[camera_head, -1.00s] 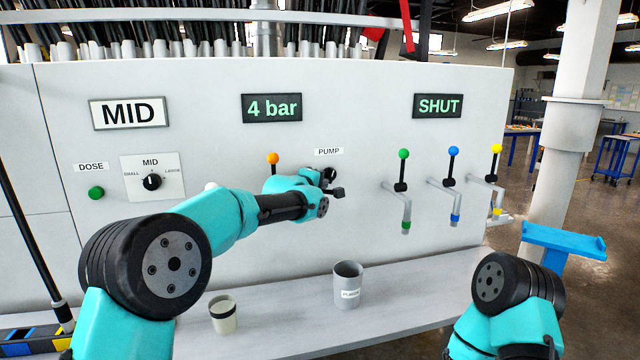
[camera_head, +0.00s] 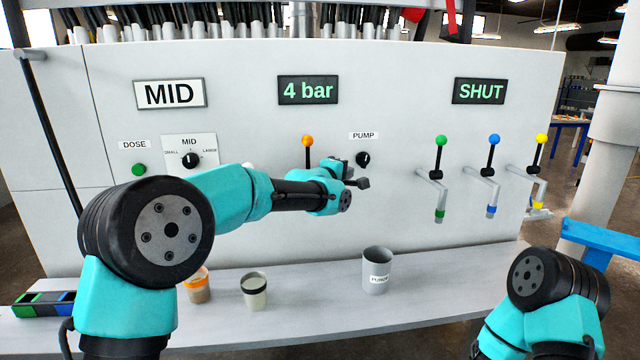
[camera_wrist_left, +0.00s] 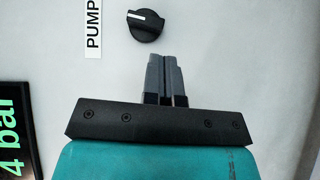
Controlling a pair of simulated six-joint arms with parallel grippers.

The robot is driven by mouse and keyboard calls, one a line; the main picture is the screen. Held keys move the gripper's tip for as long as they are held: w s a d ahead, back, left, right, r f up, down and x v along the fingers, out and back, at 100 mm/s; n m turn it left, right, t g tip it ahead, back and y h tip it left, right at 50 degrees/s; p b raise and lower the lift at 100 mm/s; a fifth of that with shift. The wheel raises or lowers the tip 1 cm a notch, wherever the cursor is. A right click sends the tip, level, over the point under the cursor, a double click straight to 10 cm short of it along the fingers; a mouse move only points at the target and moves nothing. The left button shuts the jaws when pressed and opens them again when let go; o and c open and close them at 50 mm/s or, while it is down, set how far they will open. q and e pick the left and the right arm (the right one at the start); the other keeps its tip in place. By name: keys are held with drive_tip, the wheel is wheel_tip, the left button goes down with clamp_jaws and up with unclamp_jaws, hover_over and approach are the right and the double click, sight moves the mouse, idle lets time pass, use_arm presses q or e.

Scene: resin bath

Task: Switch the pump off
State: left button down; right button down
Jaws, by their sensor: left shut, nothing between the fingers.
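The pump knob (camera_head: 363,159) is a black rotary knob with a white mark, on the grey panel just under the PUMP label (camera_head: 363,135). In the left wrist view the knob (camera_wrist_left: 146,25) lies just beyond my fingertips, apart from them, with the PUMP label (camera_wrist_left: 93,27) beside it. My left gripper (camera_head: 362,183) is shut and empty, in front of the panel and just below the knob. Its two grey fingers also show together in the left wrist view (camera_wrist_left: 167,58). My right arm shows at the lower right, but its gripper is out of view.
An orange-topped lever (camera_head: 308,141) is left of the knob. Green (camera_head: 440,140), blue (camera_head: 493,139) and yellow (camera_head: 541,139) valve levers stand to the right. A grey PURGE cup (camera_head: 377,262) and smaller cups (camera_head: 254,290) stand on the shelf below. The display (camera_head: 308,90) reads 4 bar.

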use_arm(q)
drive_tip(key=f+v, duration=0.1)
drive_tip(key=v, duration=1.1)
drive_tip(key=shift+s+r, duration=0.35)
drive_tip(key=shift+r, duration=0.1)
drive_tip(key=shift+a+f, duration=0.1)
drive_tip(key=shift+a, duration=0.05)
